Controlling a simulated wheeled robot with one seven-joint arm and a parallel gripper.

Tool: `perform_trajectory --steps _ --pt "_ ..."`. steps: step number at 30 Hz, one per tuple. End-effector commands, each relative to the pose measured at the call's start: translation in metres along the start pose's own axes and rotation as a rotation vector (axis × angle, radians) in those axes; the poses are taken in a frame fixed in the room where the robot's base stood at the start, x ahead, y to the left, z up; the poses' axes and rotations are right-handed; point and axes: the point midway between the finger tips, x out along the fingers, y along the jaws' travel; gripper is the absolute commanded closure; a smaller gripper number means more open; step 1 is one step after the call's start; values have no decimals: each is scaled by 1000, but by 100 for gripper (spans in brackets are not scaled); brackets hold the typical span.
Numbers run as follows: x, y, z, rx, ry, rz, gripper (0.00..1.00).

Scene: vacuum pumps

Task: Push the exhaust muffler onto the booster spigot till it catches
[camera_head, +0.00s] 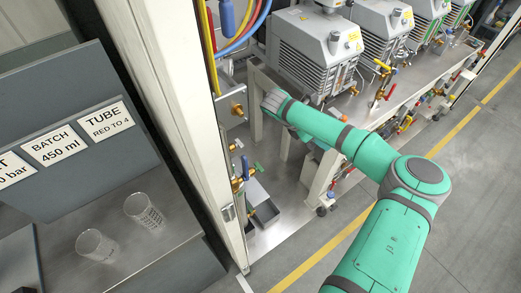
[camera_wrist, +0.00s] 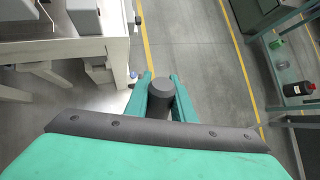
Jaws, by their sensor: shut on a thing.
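In the wrist view my gripper (camera_wrist: 160,80) has its two green fingers on either side of a dark grey cylinder, which looks like the exhaust muffler (camera_wrist: 161,89). The fingers are shut on it, and its round end face shows between their tips. In the head view my green arm reaches left toward the pump bench, and its end lies near the front left pump (camera_head: 318,50). The fingertips and muffler cannot be made out there. I cannot pick out the booster spigot in either view; the wrist view shows open floor beyond the muffler.
Several pumps line the metal bench (camera_head: 352,108), with brass-fitted valves (camera_head: 382,78) along its front. A pale upright post (camera_head: 172,90) with hoses stands left of my arm. Two glasses (camera_head: 144,210) stand on the left counter. Floor (camera_head: 460,165) at right is clear.

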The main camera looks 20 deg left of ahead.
Motion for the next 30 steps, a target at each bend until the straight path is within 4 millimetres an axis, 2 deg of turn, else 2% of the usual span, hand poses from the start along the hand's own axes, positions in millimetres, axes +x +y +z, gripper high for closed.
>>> perform_trajectory --steps 9,20,25,30 --pt "-49 -6 -12 336 308 -299 100" --pt "-116 -26 -33 717 647 -491 100" --pt "-158 -44 -46 892 808 -523 100" --pt "-206 -73 -61 1046 956 -513 100"
